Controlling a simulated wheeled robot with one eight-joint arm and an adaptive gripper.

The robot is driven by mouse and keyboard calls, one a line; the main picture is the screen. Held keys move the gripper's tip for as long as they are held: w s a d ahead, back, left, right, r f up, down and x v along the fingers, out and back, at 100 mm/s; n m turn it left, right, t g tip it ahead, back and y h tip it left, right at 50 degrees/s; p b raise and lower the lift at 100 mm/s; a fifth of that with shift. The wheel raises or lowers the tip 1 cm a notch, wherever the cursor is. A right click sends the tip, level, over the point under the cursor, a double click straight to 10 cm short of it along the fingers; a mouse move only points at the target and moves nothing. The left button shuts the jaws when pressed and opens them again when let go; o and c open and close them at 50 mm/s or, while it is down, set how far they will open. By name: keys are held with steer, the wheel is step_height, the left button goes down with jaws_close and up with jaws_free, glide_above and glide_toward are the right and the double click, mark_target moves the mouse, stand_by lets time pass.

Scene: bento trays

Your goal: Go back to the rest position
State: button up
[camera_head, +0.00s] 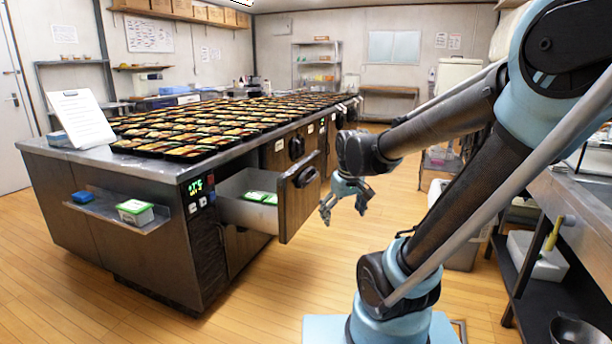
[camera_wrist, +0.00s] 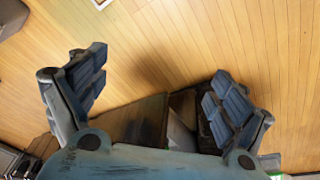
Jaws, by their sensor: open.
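My gripper (camera_head: 345,198) hangs open and empty in the head view, with its fingers pointing down, just right of the open drawer (camera_head: 285,218) of the long counter. In the wrist view, the two blue-grey fingers of my gripper (camera_wrist: 158,100) are spread wide apart with nothing between them. The wooden floor shows beyond them. Part of the drawer front (camera_wrist: 142,122) appears below, between the fingers. My arm comes in from the right in the head view and is bent, with its lower part rising from the base.
The counter (camera_head: 165,170) is covered with several rows of bento trays (camera_head: 185,150). The open drawer holds green-and-white packs (camera_head: 262,197). A side shelf carries a white-green box (camera_head: 135,211) and a blue item (camera_head: 82,197). A workbench (camera_head: 570,200) stands at right.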

steer(key=s+d+f+m, duration=0.2)
steer(key=s+d, duration=0.1)
steer(key=s, duration=0.3)
steer(key=s+d+f+m, duration=0.2)
steer(key=s+d, duration=0.2)
steer(key=s, duration=0.3)
steer(key=shift+d+f+g, duration=0.3)
steer(key=shift+f, duration=0.05)
